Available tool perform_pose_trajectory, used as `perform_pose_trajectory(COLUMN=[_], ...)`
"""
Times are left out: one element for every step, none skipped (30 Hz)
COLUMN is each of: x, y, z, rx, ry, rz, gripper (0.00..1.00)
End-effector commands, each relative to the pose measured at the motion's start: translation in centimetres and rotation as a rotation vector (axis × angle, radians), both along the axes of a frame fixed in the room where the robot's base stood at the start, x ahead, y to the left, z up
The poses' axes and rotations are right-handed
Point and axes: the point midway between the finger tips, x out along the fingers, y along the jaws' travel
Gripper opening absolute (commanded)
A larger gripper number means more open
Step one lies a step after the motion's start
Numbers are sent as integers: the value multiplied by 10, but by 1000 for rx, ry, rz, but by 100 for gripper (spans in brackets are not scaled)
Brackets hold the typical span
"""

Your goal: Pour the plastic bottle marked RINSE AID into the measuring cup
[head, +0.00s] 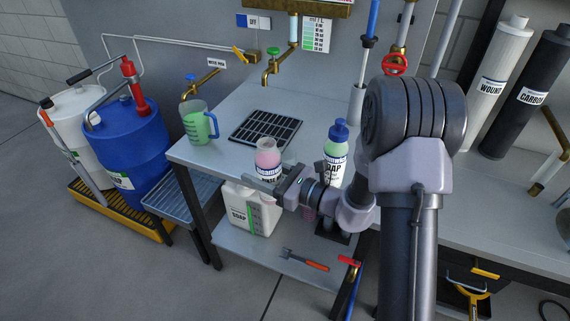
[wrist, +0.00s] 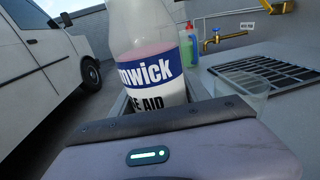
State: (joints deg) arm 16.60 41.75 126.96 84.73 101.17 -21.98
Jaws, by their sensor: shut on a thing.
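The RINSE AID bottle (head: 268,158) is clear plastic with pink liquid inside and a blue and white label. It is upright, or nearly so, between the jaws of my gripper (head: 266,183), over the front edge of the bench. In the wrist view the bottle (wrist: 150,72) stands close up, its label partly cut off by the gripper and its top out of frame.
A brass tap (head: 205,84) is behind the cup. A black drain grate (head: 265,131) lies right of it. A clear vessel (wrist: 243,92) stands near the grate. A blue-topped soap bottle (head: 336,155) stands right of my gripper. A white soap jug (head: 252,212) is below.

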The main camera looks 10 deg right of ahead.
Motion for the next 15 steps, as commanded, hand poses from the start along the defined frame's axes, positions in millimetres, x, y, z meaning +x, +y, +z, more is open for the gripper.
perform_pose_trajectory(x=[3, 6, 8, 10, 11, 12, 13, 13, 14, 14, 14, 14, 14, 14, 14], y=[9, 12, 17, 19, 22, 25, 26, 27, 28, 28, 28, 28, 28, 28, 28], z=[-6, -5, -4, -3, -2, -1, 0, 1, 2, 2, 3, 3, 3, 3, 3], rx=[3, 6, 10, 13, 16, 18, 19, 21, 22, 23, 23, 23, 23, 23, 23], ry=[-3, -4, -4, -4, -5, -4, -4, -4, -4, -3, -3, -3, -3, -3, -3], rz=[-6, -15, -23, -29, -33, -39, -42, -44, -47, -48, -49, -49, -49, -49, -49], gripper=[0, 0, 0, 0, 0, 0, 0, 0, 0, 0, 0, 0, 0, 0, 0])
